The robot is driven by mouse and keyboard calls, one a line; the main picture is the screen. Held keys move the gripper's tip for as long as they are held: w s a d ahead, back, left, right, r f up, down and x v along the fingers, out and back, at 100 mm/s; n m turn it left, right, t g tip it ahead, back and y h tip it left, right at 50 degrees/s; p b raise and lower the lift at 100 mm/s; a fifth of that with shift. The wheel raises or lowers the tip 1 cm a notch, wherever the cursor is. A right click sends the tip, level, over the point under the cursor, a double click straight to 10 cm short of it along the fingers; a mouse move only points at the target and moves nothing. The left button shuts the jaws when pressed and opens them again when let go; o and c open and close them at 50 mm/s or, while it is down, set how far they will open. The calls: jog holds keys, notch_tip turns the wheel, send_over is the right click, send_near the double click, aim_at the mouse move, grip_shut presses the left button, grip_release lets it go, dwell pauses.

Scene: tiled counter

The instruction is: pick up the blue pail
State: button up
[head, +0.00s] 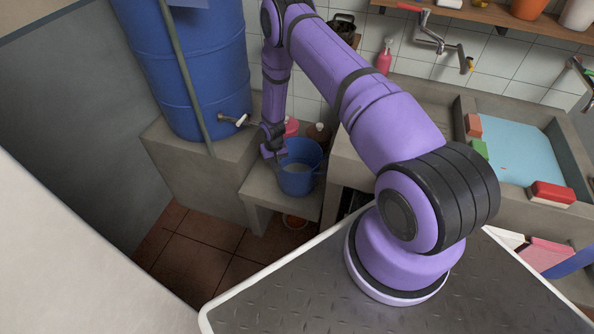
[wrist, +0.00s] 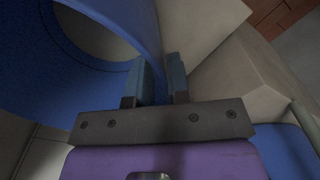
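The blue pail (head: 297,184) stands upright on a low concrete ledge in the head view, with something pale inside it. In the wrist view the pail (wrist: 30,75) fills the upper left, and its curved wall runs down between my two fingers. My gripper (head: 276,156) is at the pail's left rim in the head view. In the wrist view my gripper (wrist: 160,82) has one finger on each side of the wall, with a narrow gap between them. I cannot tell whether both fingers press on the wall.
A large blue barrel (head: 190,75) with a tap stands on a concrete block left of the pail. A brown jug (head: 319,135) and a pink item (head: 291,127) stand behind the pail. An orange-rimmed bowl (head: 294,221) sits below the ledge. A concrete sink (head: 460,135) is at right.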

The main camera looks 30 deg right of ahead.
grip_shut()
dwell(1.1)
jog(key=shift+r, duration=0.2)
jog(key=shift+r, duration=1.65)
jog(key=s+a, duration=1)
jog(key=a, duration=0.4)
jog(key=shift+s+a, duration=0.2)
jog(key=shift+s, duration=0.2)
